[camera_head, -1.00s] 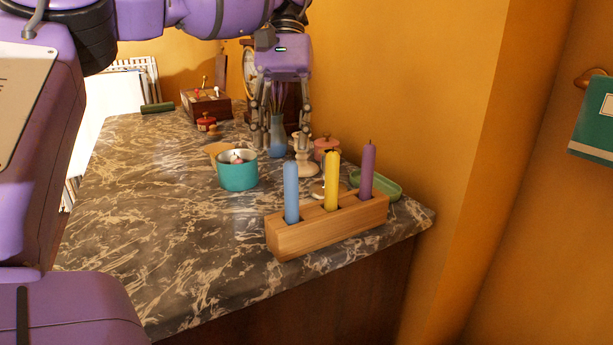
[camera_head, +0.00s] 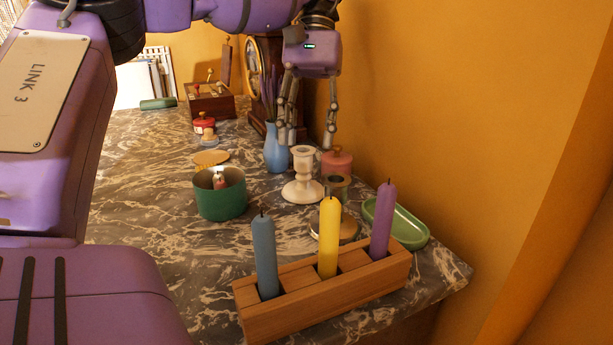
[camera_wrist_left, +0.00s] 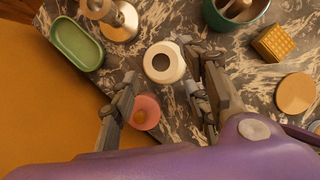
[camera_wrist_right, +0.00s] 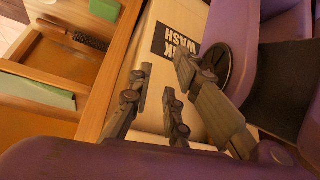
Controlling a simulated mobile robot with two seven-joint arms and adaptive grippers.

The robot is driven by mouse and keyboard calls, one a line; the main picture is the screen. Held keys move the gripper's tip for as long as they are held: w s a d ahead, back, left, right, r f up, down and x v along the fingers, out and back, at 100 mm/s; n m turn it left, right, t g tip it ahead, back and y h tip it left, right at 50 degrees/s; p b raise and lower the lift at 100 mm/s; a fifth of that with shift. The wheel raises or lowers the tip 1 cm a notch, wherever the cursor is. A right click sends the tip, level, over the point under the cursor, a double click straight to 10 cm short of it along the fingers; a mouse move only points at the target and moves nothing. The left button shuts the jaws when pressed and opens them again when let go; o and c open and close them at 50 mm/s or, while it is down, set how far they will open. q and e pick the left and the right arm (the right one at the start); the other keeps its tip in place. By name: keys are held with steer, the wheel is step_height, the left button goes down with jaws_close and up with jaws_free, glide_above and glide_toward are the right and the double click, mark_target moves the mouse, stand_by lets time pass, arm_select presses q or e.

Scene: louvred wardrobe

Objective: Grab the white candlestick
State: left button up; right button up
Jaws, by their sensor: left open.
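The white candlestick (camera_head: 303,178) stands upright on the marble top, between the blue vase (camera_head: 277,150) and the pink lidded pot (camera_head: 337,161). In the left wrist view its round top (camera_wrist_left: 164,62) shows from above. My left gripper (camera_head: 308,140) is open and empty, pointing down, just above and behind the candlestick in the head view. In the left wrist view the left gripper's fingers (camera_wrist_left: 160,92) lie to either side, with the candlestick's top near the gap. My right gripper (camera_wrist_right: 163,92) shows only in its wrist view, with its fingers apart and nothing between them.
A wooden block (camera_head: 330,293) with blue, yellow and purple candles stands in front. A green bowl (camera_head: 221,198) is to the left and a green dish (camera_head: 404,226) to the right. A clock (camera_head: 262,85) stands behind. The orange wall (camera_head: 450,110) bounds the right side.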

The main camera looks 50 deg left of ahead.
mark_target(307, 149)
arm_select(q)
steer(key=x, duration=0.6)
steer(key=shift+s, duration=0.1)
jaws_close()
stand_by(0.4)
